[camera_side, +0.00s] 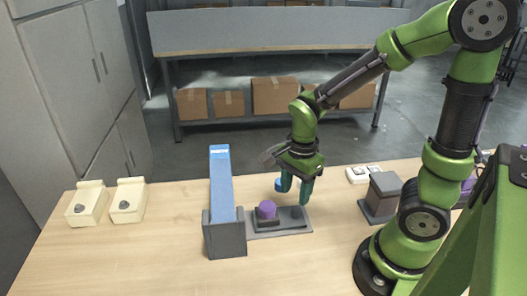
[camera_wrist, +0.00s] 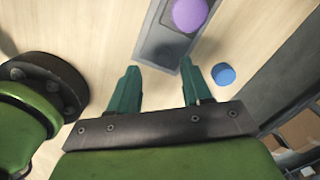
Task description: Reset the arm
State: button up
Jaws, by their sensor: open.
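My gripper (camera_side: 294,188) hangs above the right end of a grey base plate (camera_side: 294,222) in the side view. Its two teal fingers are apart with nothing between them, and they also show in the wrist view (camera_wrist: 160,88). A purple cylinder (camera_side: 267,209) stands on a dark block on the plate, left of my gripper. It also shows at the top of the wrist view (camera_wrist: 190,13). A blue disc (camera_side: 278,184) lies on the table behind the fingers, partly hidden by them. It shows clear of the fingers in the wrist view (camera_wrist: 223,74).
A tall blue column (camera_side: 221,185) stands in a grey holder (camera_side: 225,238) left of the plate. Two cream boxes (camera_side: 87,204) (camera_side: 128,201) sit at the left. A grey block (camera_side: 380,198) and a white switch box (camera_side: 363,174) stand right. The front table is bare.

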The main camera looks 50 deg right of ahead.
jog(key=s+a+r+n+t, duration=0.1)
jog(key=r+n+t, duration=0.2)
jog(key=r+n, duration=0.4)
jog(key=s+a+r+n+t+y, duration=0.1)
jog(key=a+r+n+t, duration=0.1)
jog(key=r+n, duration=0.6)
jog(key=shift+s+a+n+t, duration=0.15)
jog(key=shift+a+n+t, duration=0.25)
jog(key=shift+t, duration=0.5)
jog(key=shift+d, duration=0.1)
